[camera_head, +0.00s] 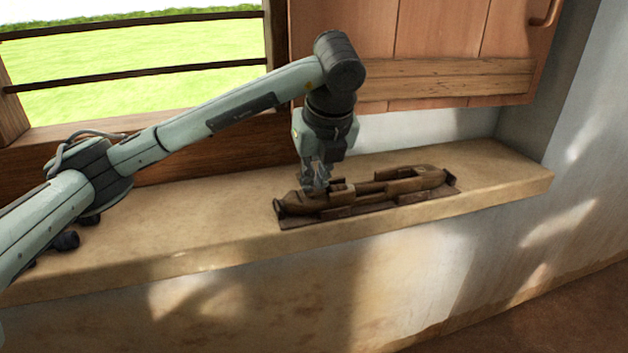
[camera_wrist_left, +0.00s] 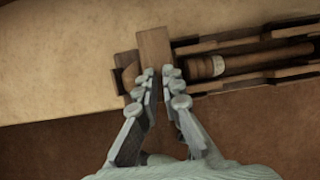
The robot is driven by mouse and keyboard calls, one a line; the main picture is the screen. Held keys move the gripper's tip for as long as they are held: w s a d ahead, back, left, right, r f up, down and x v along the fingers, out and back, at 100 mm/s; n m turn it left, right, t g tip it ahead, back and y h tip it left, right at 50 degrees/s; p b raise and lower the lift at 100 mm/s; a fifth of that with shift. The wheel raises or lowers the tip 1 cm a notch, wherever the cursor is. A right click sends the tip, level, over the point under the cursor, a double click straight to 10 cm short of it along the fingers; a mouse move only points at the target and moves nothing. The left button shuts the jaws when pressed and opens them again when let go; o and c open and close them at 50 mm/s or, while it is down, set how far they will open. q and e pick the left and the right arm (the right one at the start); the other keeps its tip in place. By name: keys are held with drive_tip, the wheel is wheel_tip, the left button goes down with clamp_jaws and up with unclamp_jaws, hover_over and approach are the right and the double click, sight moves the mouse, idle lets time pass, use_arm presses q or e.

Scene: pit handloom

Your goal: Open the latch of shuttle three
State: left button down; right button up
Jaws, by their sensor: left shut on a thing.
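The wooden shuttle (camera_head: 405,184) lies in a dark wooden holder (camera_head: 360,209) on the window ledge. In the left wrist view the shuttle's dark rod with a pale band (camera_wrist_left: 262,60) shows to the right. My left gripper (camera_head: 318,186) is at the shuttle's left end, pointing down. In the left wrist view my left gripper (camera_wrist_left: 159,80) is shut on a small flat wooden block (camera_wrist_left: 154,48), which looks like the latch. The block stands across the shuttle's line; whether it is fully open I cannot tell. My right gripper is not in view.
A barred window (camera_head: 140,75) and a plank shutter (camera_head: 440,75) stand behind. The ledge's front edge drops to a plastered wall (camera_head: 300,300).

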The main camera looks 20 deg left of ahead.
use_arm(q)
drive_tip(key=c, duration=1.7)
unclamp_jaws()
drive_tip(key=shift+r, duration=0.1)
drive_tip(key=shift+v, duration=3.95)
